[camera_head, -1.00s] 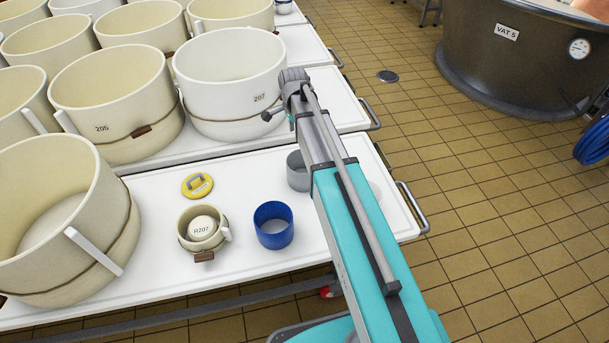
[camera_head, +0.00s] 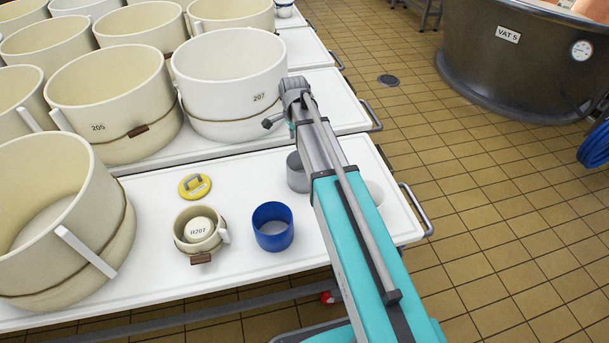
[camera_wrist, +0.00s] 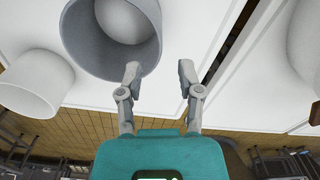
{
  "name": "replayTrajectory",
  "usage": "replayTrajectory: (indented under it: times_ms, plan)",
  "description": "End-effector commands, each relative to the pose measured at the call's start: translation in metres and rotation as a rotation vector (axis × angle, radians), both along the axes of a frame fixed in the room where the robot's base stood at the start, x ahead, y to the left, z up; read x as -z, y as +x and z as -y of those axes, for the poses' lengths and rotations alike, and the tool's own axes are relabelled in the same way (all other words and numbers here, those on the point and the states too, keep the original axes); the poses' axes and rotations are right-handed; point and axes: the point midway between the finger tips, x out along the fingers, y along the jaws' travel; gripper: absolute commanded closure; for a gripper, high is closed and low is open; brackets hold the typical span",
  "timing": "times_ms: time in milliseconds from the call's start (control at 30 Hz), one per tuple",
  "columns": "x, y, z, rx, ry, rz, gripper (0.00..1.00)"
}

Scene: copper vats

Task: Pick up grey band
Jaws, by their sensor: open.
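The grey band (camera_head: 297,174), a short open ring, stands on the white table right of the blue band, partly hidden behind my arm in the head view. In the wrist view the grey band (camera_wrist: 85,50) is large at the top left, with a pale round area inside it. My gripper (camera_wrist: 160,70) is open and empty. Its left fingertip overlaps the band's lower right wall in the picture, and the right fingertip is outside the band over white surface. I cannot tell whether the left finger touches the band. In the head view my fingers are hidden.
A blue band (camera_head: 272,227), a small cream mould marked R207 (camera_head: 200,230) and a yellow disc (camera_head: 195,186) stand to the left. A white cup (camera_head: 375,194) is right of my arm, close to the grey band. Large mould 207 (camera_head: 230,80) stands behind.

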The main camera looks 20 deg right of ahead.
Motion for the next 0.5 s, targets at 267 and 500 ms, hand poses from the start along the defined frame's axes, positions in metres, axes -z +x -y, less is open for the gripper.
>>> replayTrajectory:
  times_ms: [267,500]
  plan:
    - [0.026,0.000,0.000,0.001,0.000,0.000,0.53]
    - [0.044,0.000,0.000,0.001,0.000,0.000,0.53]
